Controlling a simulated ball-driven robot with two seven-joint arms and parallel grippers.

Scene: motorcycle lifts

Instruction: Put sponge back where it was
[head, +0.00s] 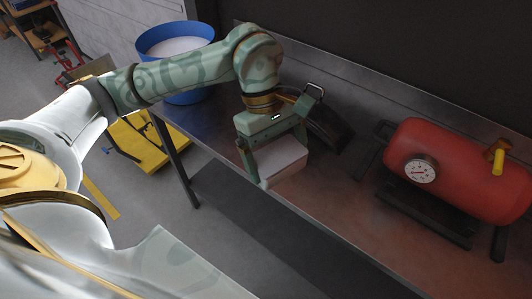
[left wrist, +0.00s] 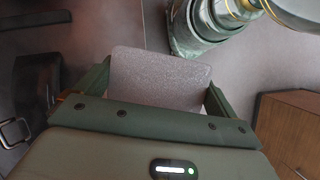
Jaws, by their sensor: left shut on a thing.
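My left gripper (head: 267,168) reaches over the metal bench from the left and is shut on a pale pinkish-grey block, the sponge (head: 278,158). The sponge sits between the two green fingers, at or just above the bench's front edge; I cannot tell whether it touches the bench. In the left wrist view the sponge (left wrist: 160,78) shows as a flat, speckled, light face between the fingers of the left gripper (left wrist: 158,92). My right gripper is not in view.
On the metal bench (head: 345,205), a blue bucket (head: 165,42) with pale contents stands at the back left. A dark object with a metal handle (head: 325,125) lies just behind the gripper. A red air tank (head: 460,165) with a gauge stands right. A yellow lift (head: 150,140) is on the floor.

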